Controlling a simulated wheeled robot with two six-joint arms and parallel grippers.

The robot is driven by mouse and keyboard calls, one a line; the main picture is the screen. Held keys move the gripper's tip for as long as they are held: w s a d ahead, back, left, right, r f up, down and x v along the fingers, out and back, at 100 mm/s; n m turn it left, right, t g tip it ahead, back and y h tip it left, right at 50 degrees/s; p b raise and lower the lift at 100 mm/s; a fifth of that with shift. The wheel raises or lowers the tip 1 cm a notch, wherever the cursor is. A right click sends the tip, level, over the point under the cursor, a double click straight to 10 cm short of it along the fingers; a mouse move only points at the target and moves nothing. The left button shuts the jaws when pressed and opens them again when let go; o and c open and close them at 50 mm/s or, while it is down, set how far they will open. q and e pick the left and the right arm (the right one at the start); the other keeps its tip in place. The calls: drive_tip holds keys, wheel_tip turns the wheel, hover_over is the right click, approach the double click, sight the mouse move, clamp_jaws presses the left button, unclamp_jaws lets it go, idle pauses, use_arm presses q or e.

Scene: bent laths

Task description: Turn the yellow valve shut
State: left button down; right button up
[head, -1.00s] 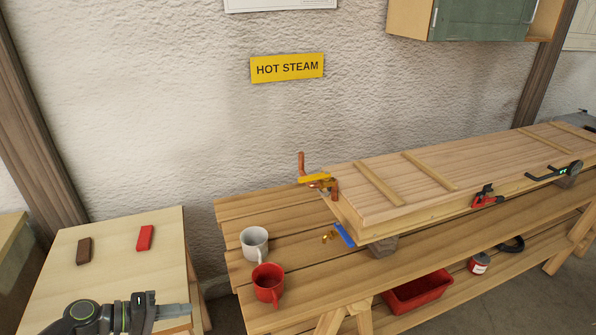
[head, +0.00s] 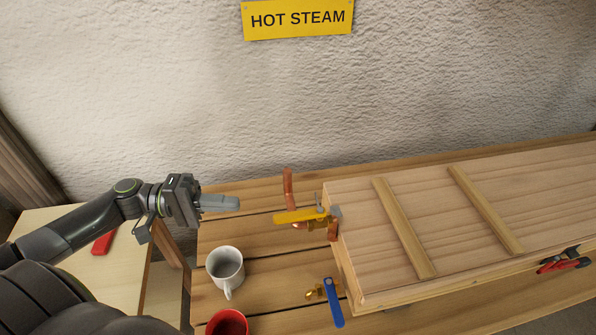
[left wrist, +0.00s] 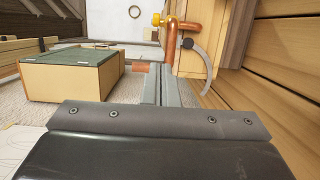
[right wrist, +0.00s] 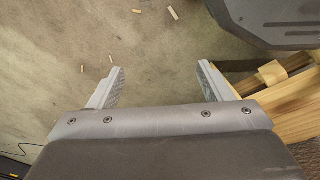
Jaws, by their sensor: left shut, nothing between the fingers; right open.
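The yellow valve lever (head: 292,216) lies roughly level, its free end pointing left, on a brass body with copper pipe stubs (head: 289,188) at the left end of the wooden box. My left gripper (head: 237,203) is shut and empty, left of the lever's free end, with a gap between them in the head view.
A blue-handled valve (head: 334,304) lies in front of the box end (head: 350,275). A white mug (head: 225,268) and a red mug (head: 228,323) stand on the bench left of it. A yellow HOT STEAM sign (head: 298,19) hangs on the wall behind.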

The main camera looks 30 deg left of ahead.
sight(300, 216)
use_arm(q)
drive_tip(key=p+x, duration=0.2)
drive_tip(key=x, duration=0.8)
drive_tip(key=shift+s+r, duration=0.4)
use_arm(e)
drive_tip(key=shift+g, duration=0.4)
drive_tip(key=s, duration=0.2)
drive_tip(key=s+r, duration=0.1)
drive_tip(key=s, duration=0.2)
drive_tip(key=shift+s+a+r, duration=0.1)
drive_tip(key=shift+s+r, duration=0.2)
drive_tip(key=shift+r, duration=0.05)
use_arm(q)
drive_tip(key=shift+d, duration=0.15)
use_arm(e)
drive_tip(key=shift+w, duration=0.25)
drive_tip(key=shift+w, duration=0.1)
use_arm(q)
drive_tip(key=shift+s+d+n+t, duration=0.1)
drive_tip(key=shift+s+n+t, duration=0.25)
drive_tip(key=shift+t, duration=0.25)
use_arm(e)
drive_tip(key=shift+w+d+r, duration=0.15)
drive_tip(key=shift+w+d, duration=0.2)
